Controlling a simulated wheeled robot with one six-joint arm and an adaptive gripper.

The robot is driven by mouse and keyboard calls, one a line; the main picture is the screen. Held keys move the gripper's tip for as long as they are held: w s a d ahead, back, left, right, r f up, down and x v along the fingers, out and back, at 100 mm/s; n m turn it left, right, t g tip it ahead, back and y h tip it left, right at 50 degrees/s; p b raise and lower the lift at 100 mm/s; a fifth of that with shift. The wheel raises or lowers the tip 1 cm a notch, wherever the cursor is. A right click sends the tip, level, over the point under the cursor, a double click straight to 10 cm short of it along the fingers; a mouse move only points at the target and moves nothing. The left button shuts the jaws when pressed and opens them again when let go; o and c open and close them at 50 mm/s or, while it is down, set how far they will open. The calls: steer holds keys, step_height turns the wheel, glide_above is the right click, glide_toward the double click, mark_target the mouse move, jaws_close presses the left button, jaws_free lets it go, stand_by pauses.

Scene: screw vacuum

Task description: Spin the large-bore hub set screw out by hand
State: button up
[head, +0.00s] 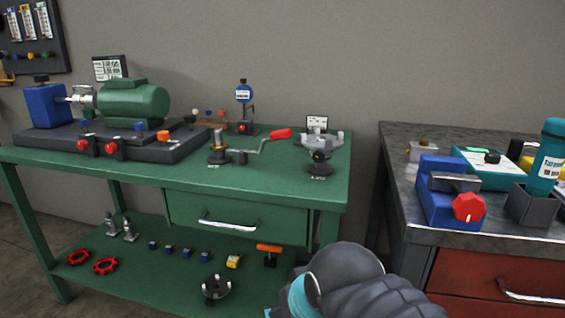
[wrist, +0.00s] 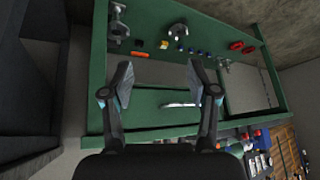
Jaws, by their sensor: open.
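A silver shaft coupling (head: 84,98) joins the blue housing (head: 45,106) to the green motor (head: 134,102) on the dark baseplate (head: 105,139), at the left of the green bench. No set screw can be made out on it, and I cannot tell which of its hubs has the large bore. My gripper (wrist: 166,86) is open and empty in the wrist view, its two fingers wide apart. The green bench's front and lower shelf show beyond the fingers. In the head view my arm shows at the bottom centre, and the fingertips are out of sight.
The green bench's front drawer (head: 240,213) is shut. Red handwheels (head: 105,266) and small parts lie on the lower shelf. A grey-topped bench (head: 400,175) stands at right.

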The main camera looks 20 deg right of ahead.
mark_target(318, 157)
steer(key=w+a+r+m+t+b, duration=0.2)
steer(key=w+r+m+t, duration=0.85)
steer(key=w+m, duration=0.6)
steer(key=s+d+r+m+g+h, duration=0.15)
steer(key=d+m+h, duration=0.4)
steer(key=m, duration=0.55)
steer(key=d+r+m+h, duration=0.2)
steer(key=d+m+h, duration=0.35)
steer(key=m, duration=0.55)
steer(key=shift+y, duration=0.3)
steer(key=x, duration=1.3)
steer(key=shift+w+d, duration=0.2)
steer(key=shift+d, duration=0.05)
jaws_close()
